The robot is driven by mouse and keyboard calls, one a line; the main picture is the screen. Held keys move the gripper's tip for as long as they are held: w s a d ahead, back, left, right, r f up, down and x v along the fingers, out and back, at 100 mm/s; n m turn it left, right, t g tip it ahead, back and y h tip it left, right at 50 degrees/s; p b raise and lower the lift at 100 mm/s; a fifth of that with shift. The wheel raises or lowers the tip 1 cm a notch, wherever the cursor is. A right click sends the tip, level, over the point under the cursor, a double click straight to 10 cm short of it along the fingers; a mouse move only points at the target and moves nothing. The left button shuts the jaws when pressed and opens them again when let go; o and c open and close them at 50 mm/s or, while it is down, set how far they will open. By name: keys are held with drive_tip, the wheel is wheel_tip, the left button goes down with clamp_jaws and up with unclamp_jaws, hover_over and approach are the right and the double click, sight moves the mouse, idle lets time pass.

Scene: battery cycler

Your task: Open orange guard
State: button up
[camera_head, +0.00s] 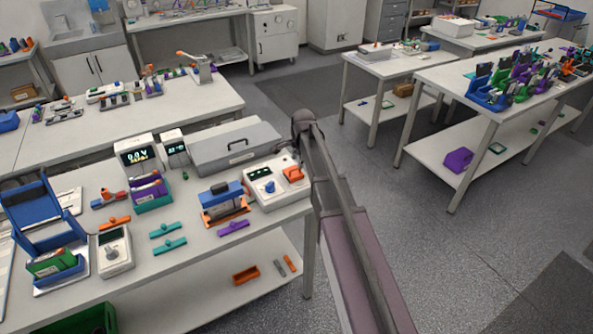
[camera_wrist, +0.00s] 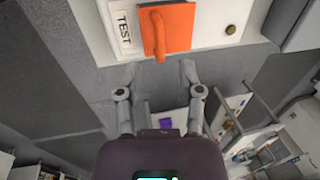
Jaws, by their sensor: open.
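The orange guard (camera_head: 293,174) sits on the right part of the white cycler box (camera_head: 263,196) at the right end of the near bench. In the wrist view the orange guard (camera_wrist: 176,28) is a flat orange cover with a tab pointing toward my gripper, beside a "TEST" label. The cover lies over the panel, and what is under it is hidden. My gripper (camera_wrist: 159,72) is open and empty, its fingertips just short of the tab, one on each side. In the head view my arm hides the gripper.
On the near bench a grey case (camera_head: 235,148) stands behind the cycler box. A blue-topped battery in an orange holder (camera_head: 222,200) and a purple clamp (camera_head: 233,228) lie to its left. The floor (camera_head: 440,240) to the right is open.

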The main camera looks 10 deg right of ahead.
sight(296, 168)
drive_tip(key=shift+w+a+f+b, duration=0.1)
drive_tip(key=shift+w+f+b, duration=0.05)
drive_tip(key=shift+f+b, duration=0.6)
drive_tip(key=shift+w+a+f+b, duration=0.15)
drive_tip(key=shift+f+b, duration=0.35)
drive_tip(key=shift+f, duration=0.3)
drive_tip(key=shift+d, duration=0.1)
drive_tip(key=shift+c, duration=0.2)
clamp_jaws()
